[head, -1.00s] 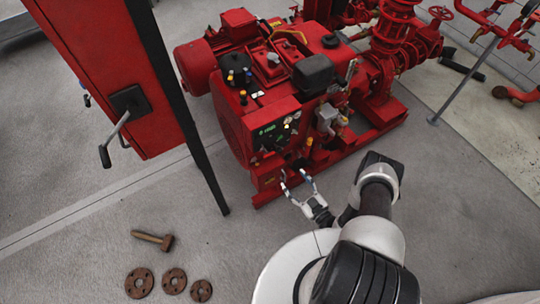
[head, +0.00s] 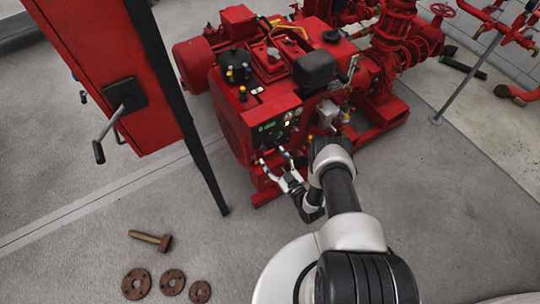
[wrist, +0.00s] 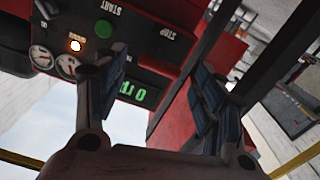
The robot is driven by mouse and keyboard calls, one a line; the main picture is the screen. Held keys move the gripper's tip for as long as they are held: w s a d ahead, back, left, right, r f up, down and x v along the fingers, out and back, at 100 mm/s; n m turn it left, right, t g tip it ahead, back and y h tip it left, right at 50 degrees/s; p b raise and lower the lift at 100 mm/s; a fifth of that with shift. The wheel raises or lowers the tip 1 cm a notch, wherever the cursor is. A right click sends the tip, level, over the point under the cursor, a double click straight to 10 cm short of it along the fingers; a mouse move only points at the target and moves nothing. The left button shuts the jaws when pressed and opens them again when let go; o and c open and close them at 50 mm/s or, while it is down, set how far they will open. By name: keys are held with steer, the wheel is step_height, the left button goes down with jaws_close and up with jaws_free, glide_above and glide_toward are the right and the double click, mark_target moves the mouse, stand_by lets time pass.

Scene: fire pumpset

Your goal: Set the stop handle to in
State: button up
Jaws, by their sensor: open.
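No part can be clearly picked out as the stop handle. The red pumpset (head: 238,125) stands in front of me, with a dark control panel (head: 277,130) on its near face. In the wrist view the panel (wrist: 150,60) appears upside down, with gauges, a lit lamp, a green button (wrist: 104,29), START labels and a green display (wrist: 139,94). My gripper (head: 273,158) is open and empty, just below and in front of the panel in the head view. Its two fingers (wrist: 158,68) show apart in the wrist view and hide part of the panel.
A red cabinet (head: 85,60) with a black lever handle (head: 109,128) and a dark post (head: 178,110) stand at the left. Red pipework (head: 398,45) is at the back right. The floor between is clear.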

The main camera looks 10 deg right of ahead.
steer(key=shift+b+x, duration=0.3)
steer(key=shift+x, duration=1.35)
